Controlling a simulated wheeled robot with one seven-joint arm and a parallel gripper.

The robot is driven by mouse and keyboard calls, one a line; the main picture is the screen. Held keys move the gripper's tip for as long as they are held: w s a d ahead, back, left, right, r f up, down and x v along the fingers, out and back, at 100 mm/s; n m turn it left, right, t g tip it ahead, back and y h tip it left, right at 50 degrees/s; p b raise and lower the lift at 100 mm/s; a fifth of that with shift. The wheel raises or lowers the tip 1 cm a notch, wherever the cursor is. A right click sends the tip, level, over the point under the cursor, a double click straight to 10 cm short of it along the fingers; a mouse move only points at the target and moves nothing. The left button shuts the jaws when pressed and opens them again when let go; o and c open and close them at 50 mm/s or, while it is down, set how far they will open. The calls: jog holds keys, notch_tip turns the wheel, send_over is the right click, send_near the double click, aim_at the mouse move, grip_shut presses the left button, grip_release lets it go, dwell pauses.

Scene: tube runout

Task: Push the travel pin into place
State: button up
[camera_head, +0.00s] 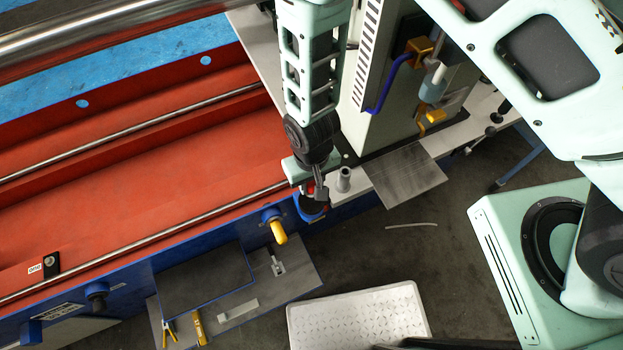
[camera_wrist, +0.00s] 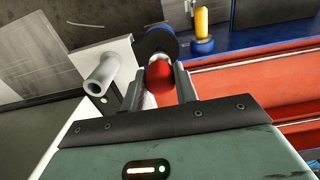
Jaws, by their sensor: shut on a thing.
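My gripper (camera_wrist: 168,72) is shut on a red knob (camera_wrist: 161,88), which looks like the head of the travel pin; no label confirms this. In the wrist view the knob sits between the two grey fingers. A round black disc (camera_wrist: 157,42) lies just beyond the fingertips, on a blue mount. How deep the pin sits is hidden by the fingers and disc. In the head view my gripper (camera_head: 312,188) is at the corner of the red and blue machine bed, right above the black disc (camera_head: 313,207), and mostly covers the red knob.
A grey upright tube (camera_head: 344,179) stands close beside my gripper, also in the wrist view (camera_wrist: 102,75). A yellow handle (camera_head: 278,231) sticks out from the blue bed side. A tool shelf (camera_head: 238,290) and a white tray (camera_head: 358,315) lie below. A machine cabinet rises behind.

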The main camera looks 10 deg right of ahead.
jog(key=shift+f+b, duration=1.4)
jog(key=shift+f, duration=0.65)
jog(key=o, duration=1.1)
jog(key=shift+c, duration=0.2)
jog(key=shift+r, duration=0.1)
notch_tip(320, 180, up, 17)
jog(key=b, duration=0.2)
jog(key=shift+r, duration=0.1)
jog(key=s+d+r+n, duration=0.4)
jog(key=s+d+r, duration=0.4)
jog(key=s+r, duration=0.3)
jog(key=shift+r+n+y, duration=0.3)
jog(key=shift+r, duration=0.65)
